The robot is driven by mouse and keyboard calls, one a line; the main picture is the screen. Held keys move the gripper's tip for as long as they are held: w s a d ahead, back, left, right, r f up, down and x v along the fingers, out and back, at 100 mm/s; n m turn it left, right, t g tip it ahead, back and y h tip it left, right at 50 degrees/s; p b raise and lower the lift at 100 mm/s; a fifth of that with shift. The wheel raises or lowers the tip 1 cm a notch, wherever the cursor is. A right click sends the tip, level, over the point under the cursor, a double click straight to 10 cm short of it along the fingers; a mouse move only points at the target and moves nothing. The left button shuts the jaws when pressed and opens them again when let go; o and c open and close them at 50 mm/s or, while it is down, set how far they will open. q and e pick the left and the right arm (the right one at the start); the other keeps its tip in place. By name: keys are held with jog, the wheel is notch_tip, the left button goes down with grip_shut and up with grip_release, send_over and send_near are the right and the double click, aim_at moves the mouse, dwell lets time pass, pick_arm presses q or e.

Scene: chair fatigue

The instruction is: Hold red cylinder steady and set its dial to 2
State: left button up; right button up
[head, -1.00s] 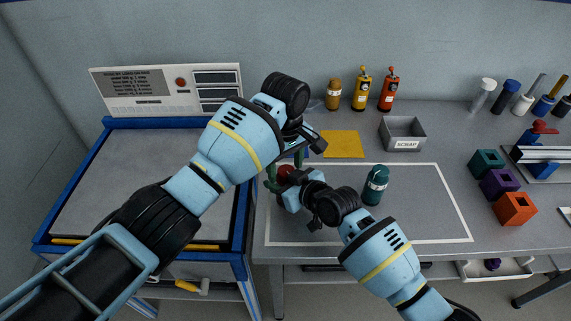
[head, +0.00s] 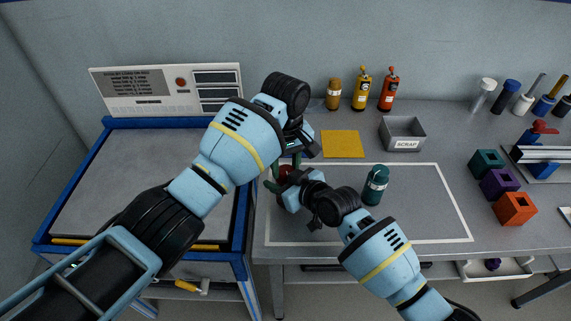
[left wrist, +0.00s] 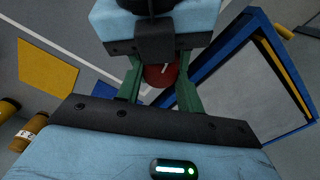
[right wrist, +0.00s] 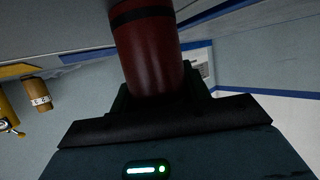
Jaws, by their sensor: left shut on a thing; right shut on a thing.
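The red cylinder (head: 286,172) stands at the left end of the grey bench, mostly hidden by my grippers. In the right wrist view, its dark red body (right wrist: 152,55) with a black band rises from my right gripper (right wrist: 155,98), which is shut on it from the side. My left gripper (head: 284,172) reaches down from above. In the left wrist view its green fingers (left wrist: 158,90) lie on both sides of the round red dial (left wrist: 161,75), shut on it. A short white mark shows on the dial; the numbers cannot be read.
A teal bottle (head: 375,185) stands close to my right wrist. A yellow mat (head: 342,144) and a scrap box (head: 402,144) lie behind. A blue-edged bench (head: 110,190) with a panel is at left. Colored blocks (head: 499,181) are at right.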

aim_at(286, 169)
pick_arm(q)
jog(key=o, duration=1)
notch_tip(286, 169, up, 12)
dwell(0.4)
